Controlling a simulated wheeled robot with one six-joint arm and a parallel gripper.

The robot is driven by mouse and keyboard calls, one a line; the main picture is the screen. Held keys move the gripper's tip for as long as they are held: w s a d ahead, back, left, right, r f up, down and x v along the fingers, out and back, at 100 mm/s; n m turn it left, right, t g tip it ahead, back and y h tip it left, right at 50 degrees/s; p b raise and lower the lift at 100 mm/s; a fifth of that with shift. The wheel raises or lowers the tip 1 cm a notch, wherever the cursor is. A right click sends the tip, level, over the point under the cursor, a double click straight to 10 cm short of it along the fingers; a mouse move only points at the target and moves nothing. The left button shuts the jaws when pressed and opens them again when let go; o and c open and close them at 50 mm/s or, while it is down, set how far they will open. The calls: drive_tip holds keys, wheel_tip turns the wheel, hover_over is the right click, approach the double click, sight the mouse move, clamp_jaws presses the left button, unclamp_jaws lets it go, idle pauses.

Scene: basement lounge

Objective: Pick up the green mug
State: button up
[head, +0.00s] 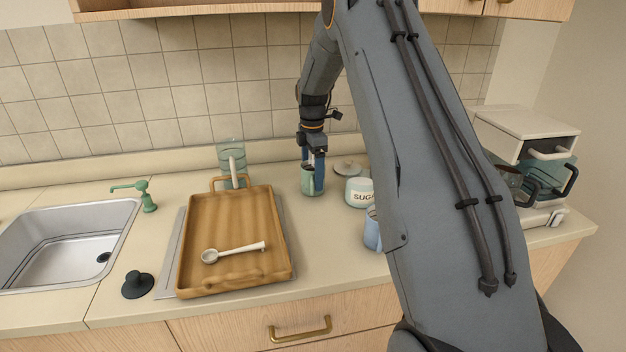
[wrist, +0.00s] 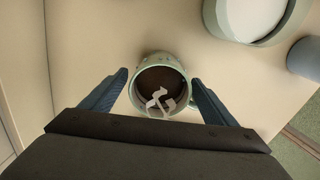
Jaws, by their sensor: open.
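The green mug (head: 308,182) stands upright on the counter, behind and to the right of the wooden tray. In the wrist view the green mug (wrist: 160,70) is seen from above, with dark contents or a dark inside and a pale reflection or small white shape in it. My gripper (head: 315,172) is over the mug, pointing down. In the wrist view my gripper (wrist: 159,85) is open, one blue finger on each side of the mug, with a small gap visible at the left. The handle shows only partly, by the right finger.
A sugar jar (head: 359,192) stands close to the right, with its lid (head: 347,168) behind it. A blue mug (head: 372,230) is partly hidden by my arm. A wooden tray (head: 186,262) holds a spoon (head: 234,252). A glass (head: 229,155) stands by the tiled wall.

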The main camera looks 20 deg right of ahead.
drive_tip(key=c, duration=1.5)
